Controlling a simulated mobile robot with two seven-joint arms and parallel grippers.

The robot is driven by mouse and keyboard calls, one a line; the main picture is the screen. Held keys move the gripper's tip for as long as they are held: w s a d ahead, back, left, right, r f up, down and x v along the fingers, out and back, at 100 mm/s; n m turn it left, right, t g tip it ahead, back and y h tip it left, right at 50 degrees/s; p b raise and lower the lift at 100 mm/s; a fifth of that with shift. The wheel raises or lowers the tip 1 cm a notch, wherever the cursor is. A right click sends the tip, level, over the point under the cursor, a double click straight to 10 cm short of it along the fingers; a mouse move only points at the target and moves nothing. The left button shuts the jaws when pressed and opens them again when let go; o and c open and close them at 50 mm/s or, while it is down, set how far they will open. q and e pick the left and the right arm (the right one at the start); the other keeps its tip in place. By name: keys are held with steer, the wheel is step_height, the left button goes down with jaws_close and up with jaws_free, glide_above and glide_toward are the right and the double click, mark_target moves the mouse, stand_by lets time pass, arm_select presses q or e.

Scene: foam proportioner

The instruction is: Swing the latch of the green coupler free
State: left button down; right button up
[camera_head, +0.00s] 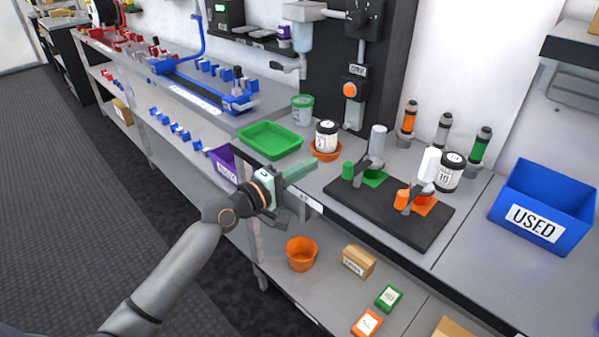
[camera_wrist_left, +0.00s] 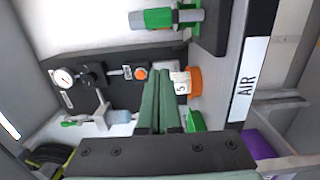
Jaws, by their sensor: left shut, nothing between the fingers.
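The green coupler (camera_head: 374,177) stands at the left of a black base board (camera_head: 395,220) on the bench, with a grey upright cylinder. Its latch (camera_head: 362,172) is a dark lever with a green knob (camera_head: 347,170) at its left. In the left wrist view a green and grey part (camera_wrist_left: 160,18) shows at the top beside the dark board; I cannot tell its latch apart there. My left gripper (camera_head: 312,166) is shut and empty, with pale green fingers, left of the coupler and apart from it. Its fingers show in the wrist view (camera_wrist_left: 166,75). My right gripper is not in view.
An orange coupler (camera_head: 424,203) sits on the same board. A white jar (camera_head: 326,136) in an orange dish and a green tray (camera_head: 270,140) stand behind my gripper. A blue USED bin (camera_head: 541,207) is at the right. The bench front strip is clear.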

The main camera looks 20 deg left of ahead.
arm_select(q)
steer(key=x, duration=0.5)
steer(key=shift+w+d, duration=0.2)
steer(key=shift+w, duration=0.1)
steer(key=shift+s+d+r+p, duration=0.1)
steer(key=shift+s+d+p, duration=0.4)
steer(key=shift+s+d, duration=0.8)
steer(key=shift+d, duration=0.1)
steer(key=shift+s, duration=0.1)
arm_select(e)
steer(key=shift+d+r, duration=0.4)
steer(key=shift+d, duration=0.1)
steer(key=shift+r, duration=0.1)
